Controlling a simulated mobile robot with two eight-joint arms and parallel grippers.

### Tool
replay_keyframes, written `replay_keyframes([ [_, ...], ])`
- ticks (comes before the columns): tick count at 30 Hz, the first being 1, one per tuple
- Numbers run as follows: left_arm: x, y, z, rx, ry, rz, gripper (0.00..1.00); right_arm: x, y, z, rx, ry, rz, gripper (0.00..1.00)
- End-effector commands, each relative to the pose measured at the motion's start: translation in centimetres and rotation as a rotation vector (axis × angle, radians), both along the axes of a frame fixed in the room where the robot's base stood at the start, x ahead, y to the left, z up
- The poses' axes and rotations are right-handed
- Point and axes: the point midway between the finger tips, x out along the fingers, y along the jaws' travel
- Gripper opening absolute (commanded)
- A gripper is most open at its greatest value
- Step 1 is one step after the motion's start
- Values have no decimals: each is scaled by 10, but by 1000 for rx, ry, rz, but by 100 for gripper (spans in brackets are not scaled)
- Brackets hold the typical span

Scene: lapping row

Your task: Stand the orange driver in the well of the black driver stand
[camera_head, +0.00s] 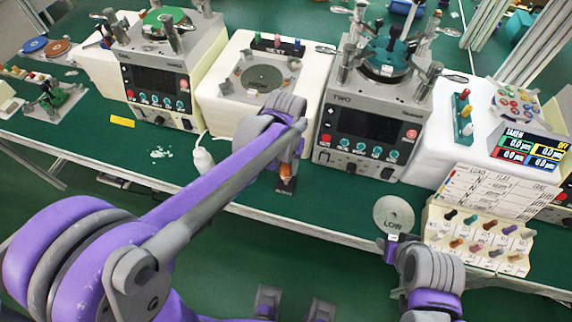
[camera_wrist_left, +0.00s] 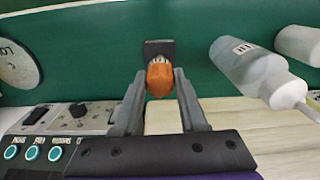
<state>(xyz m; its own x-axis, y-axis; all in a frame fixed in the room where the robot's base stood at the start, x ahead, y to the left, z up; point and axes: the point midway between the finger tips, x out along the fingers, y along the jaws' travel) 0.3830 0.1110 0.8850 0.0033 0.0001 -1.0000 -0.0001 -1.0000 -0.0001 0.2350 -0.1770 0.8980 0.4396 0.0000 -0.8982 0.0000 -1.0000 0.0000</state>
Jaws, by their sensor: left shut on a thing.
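The orange driver (camera_wrist_left: 160,78) is between the fingers of my left gripper (camera_wrist_left: 158,95), which is shut on its handle. The driver also shows small in the head view (camera_head: 285,170), just below the left wrist. The black driver stand (camera_wrist_left: 159,47) lies directly beyond the driver in the wrist view, and in the head view (camera_head: 286,186) it sits near the table's front edge under the driver. The driver's lower end is hidden, so I cannot tell how far it is in the well. My right gripper (camera_head: 391,242) is beside a grey disc marked LOW; its fingers are unclear.
The grey disc (camera_head: 393,213) is near the front edge. A card rack (camera_head: 478,240) with coloured pegs stands right of it. A white bottle (camera_head: 202,158) is left of the stand. Machine TWO (camera_head: 368,130) stands behind. Green table (camera_head: 330,195) is clear right of the stand.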

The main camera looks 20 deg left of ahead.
Motion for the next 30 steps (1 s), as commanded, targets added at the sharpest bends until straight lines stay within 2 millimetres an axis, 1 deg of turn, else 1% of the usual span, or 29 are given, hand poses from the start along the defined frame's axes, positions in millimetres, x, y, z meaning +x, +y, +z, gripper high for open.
replay_keyframes([
  [3, 0, 0, 0, 0, 0, 0, 0, 0, 0, 0, 0, 0, 0, 50],
  [4, 0, 0, 0, 0, 0, 0, 45, 0, 0, 0, 0, 0, 0, 50],
  [8, 0, 0, 0, 0, 0, 0, 68, 0, 0, 0, 0, 0, 0, 50],
  [9, 0, 0, 0, 0, 0, 0, 76, 0, 0, 0, 0, 0, 0, 50],
  [17, 0, 0, 1, 0, 0, 0, 76, 0, 0, 0, 0, 0, 0, 50],
  [20, 0, 0, 4, 0, 0, 0, 76, 0, 0, 1, 0, 0, 0, 50],
  [23, 0, 0, 16, 0, 0, 0, 76, 1, 0, 2, 0, -1, 0, 50],
  [30, 0, 0, 65, 0, -1, 0, 76, 2, 0, 8, 0, -4, 0, 50],
])
